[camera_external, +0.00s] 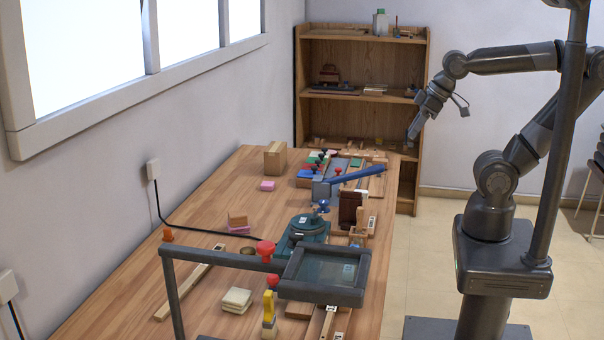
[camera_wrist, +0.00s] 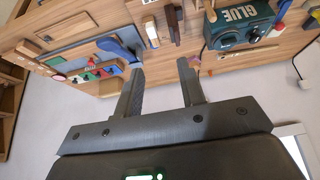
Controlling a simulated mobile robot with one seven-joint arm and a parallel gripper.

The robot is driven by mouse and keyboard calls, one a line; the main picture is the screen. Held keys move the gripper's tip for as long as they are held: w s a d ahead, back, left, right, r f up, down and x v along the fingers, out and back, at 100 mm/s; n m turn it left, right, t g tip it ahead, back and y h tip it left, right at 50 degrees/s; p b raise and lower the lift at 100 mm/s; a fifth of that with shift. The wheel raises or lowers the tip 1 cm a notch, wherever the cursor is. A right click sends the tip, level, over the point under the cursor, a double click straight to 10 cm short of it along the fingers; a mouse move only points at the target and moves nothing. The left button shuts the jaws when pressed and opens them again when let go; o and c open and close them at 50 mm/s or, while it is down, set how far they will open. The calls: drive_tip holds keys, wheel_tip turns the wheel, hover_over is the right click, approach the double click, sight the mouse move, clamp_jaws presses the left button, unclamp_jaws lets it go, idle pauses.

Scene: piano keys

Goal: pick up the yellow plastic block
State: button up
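A bright yellow upright piece (camera_external: 269,306) stands near the front of the wooden table in the external view, close to the dark-framed panel. It is small there, and I cannot tell whether it is the yellow plastic block or part of a tool. I make out no clear yellow block in the wrist view. My gripper (camera_external: 413,131) is raised off the table's right side, near the shelf and far from the yellow piece. In the wrist view my gripper (camera_wrist: 160,76) has its two fingers spread apart with nothing between them.
The wooden table (camera_external: 207,287) carries a teal glue machine (camera_external: 308,228), which also shows in the wrist view (camera_wrist: 243,22). A wooden shelf (camera_external: 363,68) stands behind.

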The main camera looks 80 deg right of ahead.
drive_tip(key=shift+o, duration=0.4)
drive_tip(key=w+a+f+g, duration=0.1)
drive_tip(key=w+a+f, duration=0.35)
drive_tip(key=a, duration=0.25)
drive_tip(key=w+a+f+g, duration=0.2)
drive_tip(key=w+a+f, duration=0.1)
drive_tip(key=w+a, duration=0.35)
drive_tip(key=shift+g, duration=0.6)
drive_tip(key=a+f, duration=0.4)
drive_tip(key=w+a+f, duration=0.1)
drive_tip(key=a+f, duration=0.3)
drive_tip(key=f, duration=0.1)
drive_tip(key=a+f, duration=0.4)
drive_tip(key=shift+w+a+f, duration=0.25)
drive_tip(key=shift+w+a, duration=0.05)
drive_tip(key=shift+w, duration=0.05)
drive_tip(key=shift+w+d+f, duration=0.1)
drive_tip(key=shift+w+f, duration=0.05)
drive_tip(key=shift+f, duration=1.35)
drive_tip(key=shift+w+d+f, duration=0.1)
drive_tip(key=shift+w+f, duration=0.05)
drive_tip(key=shift+f, duration=1.35)
drive_tip(key=shift+c, duration=0.4)
